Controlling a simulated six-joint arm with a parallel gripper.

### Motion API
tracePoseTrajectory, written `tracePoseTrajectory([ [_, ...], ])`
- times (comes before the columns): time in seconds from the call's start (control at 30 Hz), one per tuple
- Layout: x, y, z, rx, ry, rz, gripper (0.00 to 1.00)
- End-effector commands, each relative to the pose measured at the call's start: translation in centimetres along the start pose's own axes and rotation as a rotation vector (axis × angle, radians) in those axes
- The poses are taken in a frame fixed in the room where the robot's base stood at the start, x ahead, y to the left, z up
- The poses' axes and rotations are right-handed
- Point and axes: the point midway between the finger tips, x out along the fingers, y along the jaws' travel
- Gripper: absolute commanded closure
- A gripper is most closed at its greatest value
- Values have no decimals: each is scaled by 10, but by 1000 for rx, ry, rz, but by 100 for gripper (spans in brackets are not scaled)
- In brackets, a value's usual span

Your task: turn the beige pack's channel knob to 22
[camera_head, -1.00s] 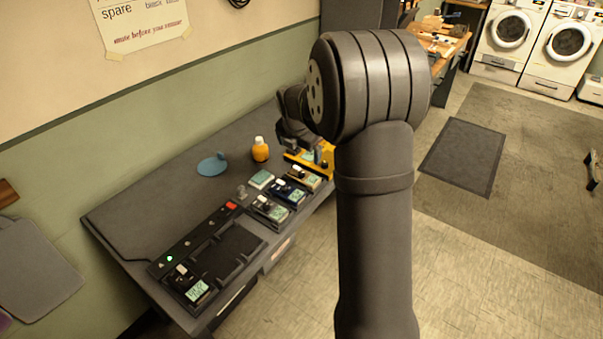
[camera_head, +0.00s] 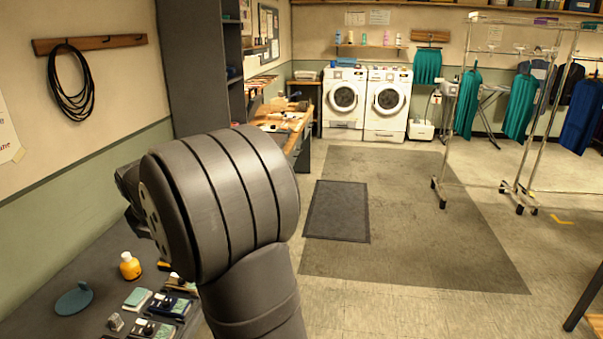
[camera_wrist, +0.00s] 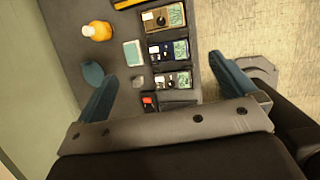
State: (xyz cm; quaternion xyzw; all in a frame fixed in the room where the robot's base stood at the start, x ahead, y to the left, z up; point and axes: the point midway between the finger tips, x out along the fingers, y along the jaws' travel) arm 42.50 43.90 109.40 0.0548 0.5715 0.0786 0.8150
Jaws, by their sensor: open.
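The beige pack (camera_wrist: 164,18) lies on the dark bench near the top of the wrist view, with a pale screen on its right and small knobs on its left. Its knob setting is too small to read. In the head view my arm largely covers the beige pack (camera_head: 180,284). My gripper (camera_wrist: 163,68) is open and empty above the bench. Its two blue-grey fingers are wide apart, one on each side of the row of packs, and the beige pack is farther up the picture. My gripper is mostly hidden behind my arm in the head view.
A navy pack (camera_wrist: 167,50) and a grey pack (camera_wrist: 173,80) lie beside the beige one in a row. An orange bottle (camera_wrist: 97,31), a pale green pad (camera_wrist: 133,53) and a blue disc (camera_wrist: 92,73) are left of them. A yellow object (camera_wrist: 128,4) shows at the top edge.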

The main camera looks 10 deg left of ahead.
Motion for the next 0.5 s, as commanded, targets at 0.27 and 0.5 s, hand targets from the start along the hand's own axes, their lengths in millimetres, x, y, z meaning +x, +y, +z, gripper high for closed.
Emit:
tracePoseTrajectory([
  [0.27,0,0,0,1,0,0,51],
  [0.5,5,1,-1,182,-1,-7,57],
])
